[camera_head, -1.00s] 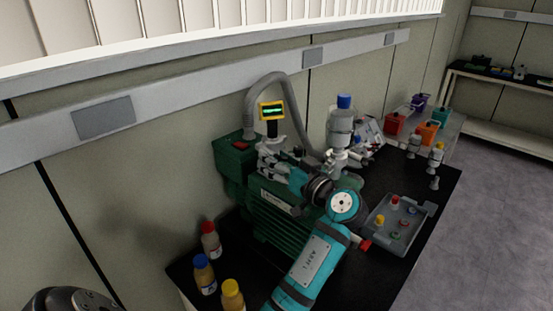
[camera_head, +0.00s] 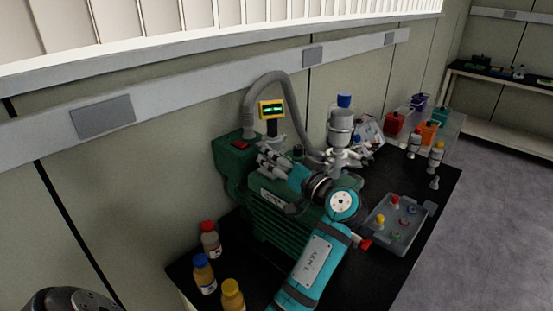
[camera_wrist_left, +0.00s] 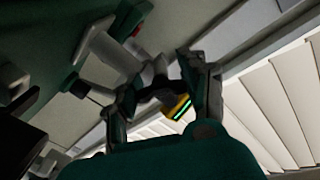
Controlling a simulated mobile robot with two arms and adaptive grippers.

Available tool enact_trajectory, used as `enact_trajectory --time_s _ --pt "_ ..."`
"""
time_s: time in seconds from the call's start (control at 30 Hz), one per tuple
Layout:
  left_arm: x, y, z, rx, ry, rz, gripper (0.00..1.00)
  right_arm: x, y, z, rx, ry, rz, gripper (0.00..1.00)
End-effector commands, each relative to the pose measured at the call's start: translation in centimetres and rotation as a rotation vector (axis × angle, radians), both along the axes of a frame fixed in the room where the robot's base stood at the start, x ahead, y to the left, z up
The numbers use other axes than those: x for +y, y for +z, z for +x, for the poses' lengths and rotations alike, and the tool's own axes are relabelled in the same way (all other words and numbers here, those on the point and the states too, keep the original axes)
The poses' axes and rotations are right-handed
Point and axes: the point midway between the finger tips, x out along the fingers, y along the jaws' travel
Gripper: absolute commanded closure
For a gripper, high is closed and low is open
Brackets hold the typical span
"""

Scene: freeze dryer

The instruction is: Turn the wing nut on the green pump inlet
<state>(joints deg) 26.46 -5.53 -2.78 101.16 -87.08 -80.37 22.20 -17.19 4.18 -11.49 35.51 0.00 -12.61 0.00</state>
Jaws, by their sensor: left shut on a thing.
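The green pump (camera_head: 285,220) stands on the black bench, with a grey hose (camera_head: 268,82) arching from its inlet side. A yellow-framed gauge with a green display (camera_head: 272,108) stands on a dark neck just above my left gripper (camera_head: 264,156). That gripper is at the inlet, its fingers closed in on a small part there. I take this part to be the wing nut, but the fingers hide most of it. In the left wrist view the fingers (camera_wrist_left: 162,98) sit on either side of the dark neck and the gauge (camera_wrist_left: 178,107). My right gripper is not in view.
Bottles with red, blue and yellow caps (camera_head: 204,274) stand at the bench's left end. A grey tray (camera_head: 416,212) with small coloured pieces lies to the right. A blue-capped grey vessel (camera_head: 341,125) stands behind my arm. Coloured containers (camera_head: 394,124) stand at the far right.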

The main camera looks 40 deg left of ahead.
Motion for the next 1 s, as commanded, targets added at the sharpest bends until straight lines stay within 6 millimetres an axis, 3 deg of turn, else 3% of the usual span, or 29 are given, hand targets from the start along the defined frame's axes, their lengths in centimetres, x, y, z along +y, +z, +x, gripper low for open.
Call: enact_trajectory --time_s 0.43,1.0 --pt "0.0 0.16 -0.04 0.242 -0.001 0.063 0.89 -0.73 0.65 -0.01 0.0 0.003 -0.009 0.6" --pt "-0.04 0.11 -0.02 0.286 -0.001 0.075 0.89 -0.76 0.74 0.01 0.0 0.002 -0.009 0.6"
